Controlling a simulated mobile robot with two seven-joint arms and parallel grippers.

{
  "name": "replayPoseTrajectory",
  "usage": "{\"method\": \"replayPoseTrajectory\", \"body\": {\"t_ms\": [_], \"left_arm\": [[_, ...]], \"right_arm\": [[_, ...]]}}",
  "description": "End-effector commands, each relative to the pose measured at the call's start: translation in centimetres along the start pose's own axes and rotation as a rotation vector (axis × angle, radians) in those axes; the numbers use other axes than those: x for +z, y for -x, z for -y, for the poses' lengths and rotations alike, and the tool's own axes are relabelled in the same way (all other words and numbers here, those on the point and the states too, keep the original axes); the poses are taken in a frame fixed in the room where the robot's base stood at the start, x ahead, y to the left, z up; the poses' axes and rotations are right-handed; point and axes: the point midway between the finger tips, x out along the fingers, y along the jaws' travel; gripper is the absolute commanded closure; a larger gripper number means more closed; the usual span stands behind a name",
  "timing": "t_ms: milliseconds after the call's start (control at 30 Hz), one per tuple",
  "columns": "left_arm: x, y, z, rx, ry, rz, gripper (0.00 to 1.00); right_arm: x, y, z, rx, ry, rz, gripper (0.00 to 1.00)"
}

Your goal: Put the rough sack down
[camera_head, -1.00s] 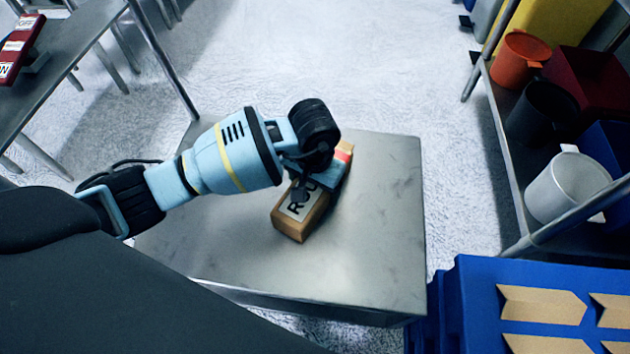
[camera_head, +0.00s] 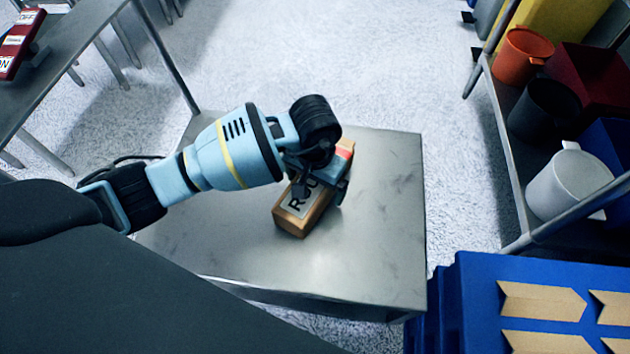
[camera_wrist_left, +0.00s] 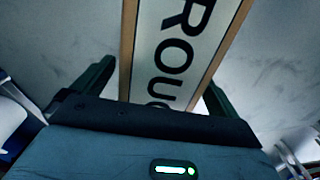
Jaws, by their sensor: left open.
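The rough sack (camera_head: 296,216) is a brown block-like pack with a white label reading "ROUGH" in part and a red band at its far end. It lies on the grey metal table (camera_head: 385,230). My left gripper (camera_head: 322,190) is over the sack's middle, open, with a finger on each side. In the left wrist view the sack's label (camera_wrist_left: 178,50) runs between the two spread fingers, with a gap visible at the left finger. Part of the sack is hidden under the gripper. My right gripper is not in view.
A shelf at the right holds an orange mug (camera_head: 521,55), a black mug (camera_head: 543,110) and a white mug (camera_head: 566,183). A blue box (camera_head: 475,300) with tan arrow shapes stands at the lower right. The table around the sack is clear.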

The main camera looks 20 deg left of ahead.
Motion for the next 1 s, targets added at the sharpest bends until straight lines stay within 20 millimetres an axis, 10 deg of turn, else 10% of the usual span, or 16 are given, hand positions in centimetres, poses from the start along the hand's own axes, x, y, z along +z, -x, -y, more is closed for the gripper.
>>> {"method": "replayPoseTrajectory", "body": {"t_ms": [600, 1000], "left_arm": [[-0.1, 10.8, 0.0, -0.001, 0.0, -0.005, 0.01], [0.0, 12.0, 0.0, 0.001, 0.0, -0.001, 0.01]], "right_arm": [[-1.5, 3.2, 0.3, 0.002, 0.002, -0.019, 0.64], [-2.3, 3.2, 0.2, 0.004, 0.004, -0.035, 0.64]]}}
